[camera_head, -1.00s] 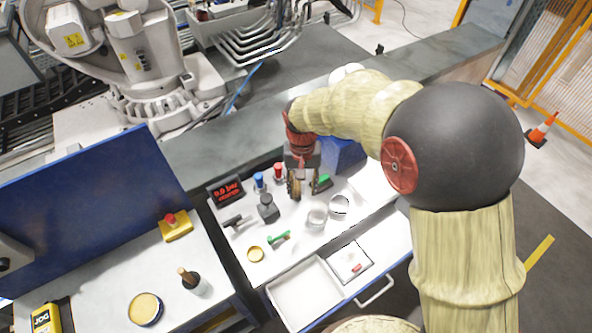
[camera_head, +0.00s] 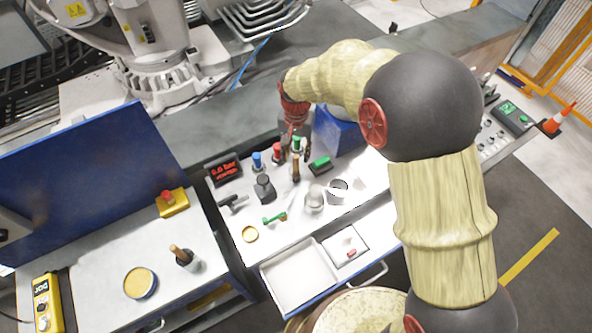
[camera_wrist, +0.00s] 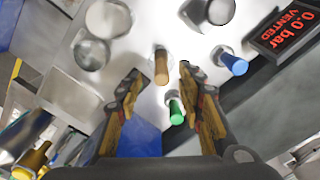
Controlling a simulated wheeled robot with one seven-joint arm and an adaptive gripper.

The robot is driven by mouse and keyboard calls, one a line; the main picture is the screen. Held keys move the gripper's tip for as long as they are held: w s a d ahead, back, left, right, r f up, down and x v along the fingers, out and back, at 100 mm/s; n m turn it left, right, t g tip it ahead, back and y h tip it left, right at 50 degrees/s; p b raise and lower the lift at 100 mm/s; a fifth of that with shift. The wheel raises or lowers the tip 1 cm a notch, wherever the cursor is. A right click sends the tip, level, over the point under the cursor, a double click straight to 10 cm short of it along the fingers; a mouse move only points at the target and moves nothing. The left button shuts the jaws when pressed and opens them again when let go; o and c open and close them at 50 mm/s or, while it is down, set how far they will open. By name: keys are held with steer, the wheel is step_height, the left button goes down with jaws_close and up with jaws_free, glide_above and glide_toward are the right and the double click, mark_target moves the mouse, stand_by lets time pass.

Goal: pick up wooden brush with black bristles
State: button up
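A wooden handle (camera_head: 296,168) stands upright on the white bench top in the head view, just below my gripper. It also shows in the wrist view (camera_wrist: 161,66), seen nearly end-on just beyond the gap between the fingers. I take it for the brush; its bristles cannot be made out. My gripper (camera_head: 293,140) is above the bench near the handle. In the wrist view its two fingers (camera_wrist: 158,82) are apart with nothing held between them. A second wooden handle (camera_head: 178,251) sticks up from a dark and clear container on the left table.
Green-topped (camera_head: 297,143), red-topped (camera_head: 277,150) and blue-topped (camera_head: 257,158) items stand close by. A red-lit display (camera_head: 225,170), a grey cup (camera_head: 314,198) and a blue box (camera_head: 340,130) are also near. A white tray (camera_head: 272,287) lies in front.

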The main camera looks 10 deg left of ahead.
mark_target(296, 156)
steer(key=f, duration=0.4)
steer(key=shift+w+a+f, duration=0.1)
steer(key=shift+w+f, duration=0.05)
steer(key=shift+w, duration=0.15)
steer(key=shift+c, duration=1)
steer(key=c, duration=0.8)
